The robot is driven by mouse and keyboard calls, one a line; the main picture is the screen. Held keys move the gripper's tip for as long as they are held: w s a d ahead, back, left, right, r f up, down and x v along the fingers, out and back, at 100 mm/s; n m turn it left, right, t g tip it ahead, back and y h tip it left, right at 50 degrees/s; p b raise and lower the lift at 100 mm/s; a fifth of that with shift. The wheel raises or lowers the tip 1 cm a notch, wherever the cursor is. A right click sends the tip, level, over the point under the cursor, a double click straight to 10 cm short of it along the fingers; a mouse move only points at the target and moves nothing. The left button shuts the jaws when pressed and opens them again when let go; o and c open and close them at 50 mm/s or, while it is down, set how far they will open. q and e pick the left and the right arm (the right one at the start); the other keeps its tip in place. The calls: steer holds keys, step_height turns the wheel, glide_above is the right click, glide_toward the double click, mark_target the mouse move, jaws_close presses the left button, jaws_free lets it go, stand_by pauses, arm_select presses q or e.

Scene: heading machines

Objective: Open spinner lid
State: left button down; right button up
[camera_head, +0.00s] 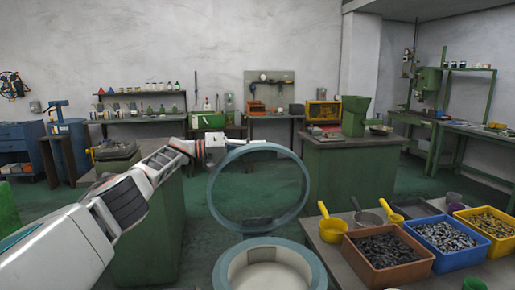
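The spinner (220,272) is a round blue-grey drum with a white inside, at the bottom middle of the head view. Its lid (302,200) is a blue-grey ring with a clear pane, standing raised and near upright behind the drum opening. My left arm comes in from the left, and my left gripper (213,148) is at the lid's upper left rim. The fingers are small and partly hidden near the rim, so I cannot tell whether they are open, shut or touching it. My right gripper is not in view.
Right of the spinner, a table (343,262) holds an orange bin (384,279), a blue bin (462,259) and a yellow bin (505,249) of metal parts, plus yellow scoops (332,226). Green cabinets (352,177) stand behind. Green floor (200,222) shows around the lid.

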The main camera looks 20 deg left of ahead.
arm_select(q)
steer(key=c, duration=2.1)
jaws_free()
steer(key=shift+f, duration=0.1)
steer(key=shift+c, duration=0.2)
steer(key=shift+a, duration=0.1)
steer(key=v, duration=1.2)
